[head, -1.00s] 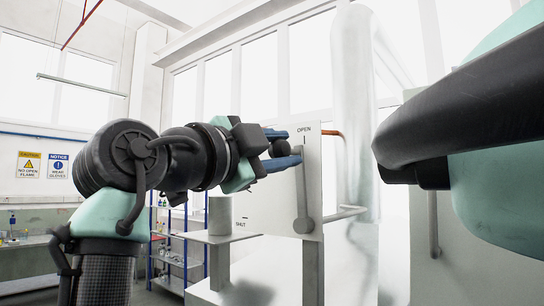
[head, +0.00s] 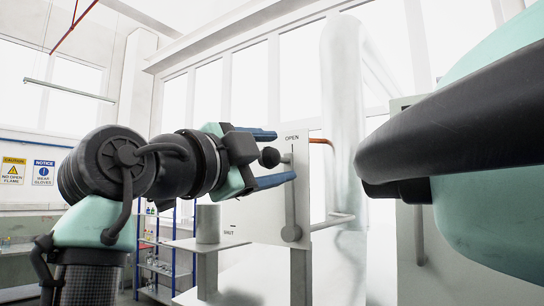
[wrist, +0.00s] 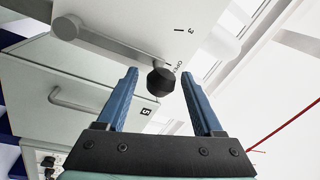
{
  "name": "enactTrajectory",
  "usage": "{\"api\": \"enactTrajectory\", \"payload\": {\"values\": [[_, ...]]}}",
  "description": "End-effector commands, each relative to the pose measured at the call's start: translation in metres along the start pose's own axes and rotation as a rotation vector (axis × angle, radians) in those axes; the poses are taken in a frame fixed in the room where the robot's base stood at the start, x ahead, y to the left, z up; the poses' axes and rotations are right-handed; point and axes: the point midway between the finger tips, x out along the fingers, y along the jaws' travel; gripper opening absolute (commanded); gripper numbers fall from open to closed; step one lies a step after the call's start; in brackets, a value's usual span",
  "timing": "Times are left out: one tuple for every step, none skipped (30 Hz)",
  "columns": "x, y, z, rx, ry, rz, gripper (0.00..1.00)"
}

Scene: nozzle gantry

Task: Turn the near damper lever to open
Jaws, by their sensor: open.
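The damper lever (head: 290,205) is a grey bar on a white plate (head: 262,212) marked OPEN at the top and SHUT at lower left. It stands upright from its round pivot, its tip at the OPEN mark. Its dark round knob (head: 269,158) sticks out towards my gripper (head: 272,158). My gripper is open, with one blue finger above the knob and one below. In the wrist view, the knob (wrist: 161,81) sits between the spread fingers, apart from both. The lever bar (wrist: 112,47) runs from the knob to its pivot at upper left.
Another grey lever (head: 420,236) hangs down on a panel at the right, partly hidden by my arm. A pale vertical duct (head: 342,110) stands behind the plate. A grey cylinder (head: 208,224) stands on a ledge to the left of the plate. A blue-framed shelf (head: 165,262) is farther back.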

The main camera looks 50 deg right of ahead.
Motion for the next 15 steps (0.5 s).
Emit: {"api": "enactTrajectory", "payload": {"values": [[0.000,0.000,0.000,-0.001,-0.001,0.000,0.68],[0.000,0.000,0.001,-0.001,-0.001,0.000,0.68],[-0.002,0.000,0.001,-0.001,-0.001,-0.001,0.68],[-0.003,0.001,0.001,-0.001,-0.001,-0.001,0.68],[-0.005,0.001,0.001,-0.001,-0.001,-0.001,0.68],[-0.009,0.001,0.002,-0.001,-0.001,-0.002,0.68],[-0.013,0.002,0.002,0.000,-0.002,-0.002,0.68],[-0.018,0.002,0.002,0.001,-0.003,-0.002,0.68],[-0.026,0.003,0.002,0.002,-0.003,-0.004,0.68],[-0.032,0.003,0.003,0.001,-0.003,-0.004,0.68],[-0.039,0.003,0.003,0.000,-0.003,-0.003,0.68],[-0.048,0.003,0.003,0.000,-0.003,-0.004,0.68],[-0.055,0.004,0.003,0.001,-0.004,-0.003,0.68],[-0.062,0.003,0.003,0.002,-0.003,-0.004,0.68],[-0.071,0.003,0.002,0.002,-0.003,-0.003,0.68]]}}
